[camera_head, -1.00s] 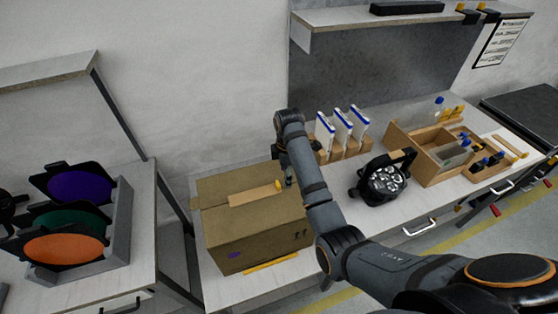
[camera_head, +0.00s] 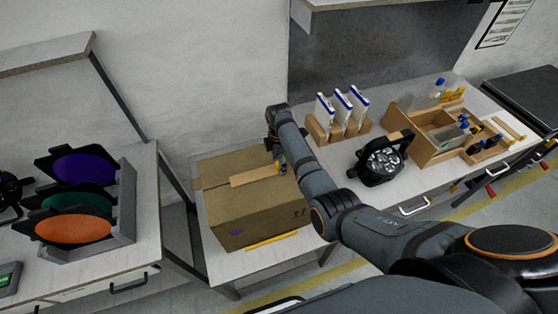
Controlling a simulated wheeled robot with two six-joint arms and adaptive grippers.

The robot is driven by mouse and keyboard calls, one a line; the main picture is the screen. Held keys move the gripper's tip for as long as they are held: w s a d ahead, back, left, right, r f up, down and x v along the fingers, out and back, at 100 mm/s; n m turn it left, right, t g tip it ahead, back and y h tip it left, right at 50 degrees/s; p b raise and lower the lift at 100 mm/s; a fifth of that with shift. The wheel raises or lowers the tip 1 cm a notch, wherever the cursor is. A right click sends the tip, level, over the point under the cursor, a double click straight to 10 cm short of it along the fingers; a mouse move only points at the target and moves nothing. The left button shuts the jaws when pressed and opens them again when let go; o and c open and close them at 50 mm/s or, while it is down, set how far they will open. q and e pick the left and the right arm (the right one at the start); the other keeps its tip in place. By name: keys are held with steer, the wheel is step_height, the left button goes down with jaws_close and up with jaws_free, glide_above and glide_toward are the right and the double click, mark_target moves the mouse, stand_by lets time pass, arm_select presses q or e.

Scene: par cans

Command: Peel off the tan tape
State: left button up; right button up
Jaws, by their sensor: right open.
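The tan tape (camera_head: 254,176) is a pale strip lying along the top of a closed brown cardboard box (camera_head: 262,219). The box stands on a light table in the middle of the head view. My right gripper (camera_head: 279,164) is open at the right end of the tape, over the box's top. Whether its fingers touch the tape I cannot tell, as my arm partly covers that end. My left gripper is not in the view.
A black par can (camera_head: 384,158) stands on the bench to the right, near white-and-blue packets (camera_head: 342,105) in a wooden rack and a wooden organizer (camera_head: 424,137). Coloured filters (camera_head: 73,229) stand in a grey rack at left. A yellow strip (camera_head: 271,240) lies before the box.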

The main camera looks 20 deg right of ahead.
steer(key=shift+f, duration=0.25)
steer(key=shift+c, duration=0.2)
jaws_close()
step_height(320, 180, up, 7)
steer(key=p, duration=0.7)
steer(key=shift+w, duration=0.1)
steer(key=shift+r, duration=0.2)
steer(key=shift+s+f+b, duration=0.1)
steer(key=shift+s+b, duration=0.1)
steer(key=shift+b, duration=0.2)
steer(key=shift+w, duration=0.1)
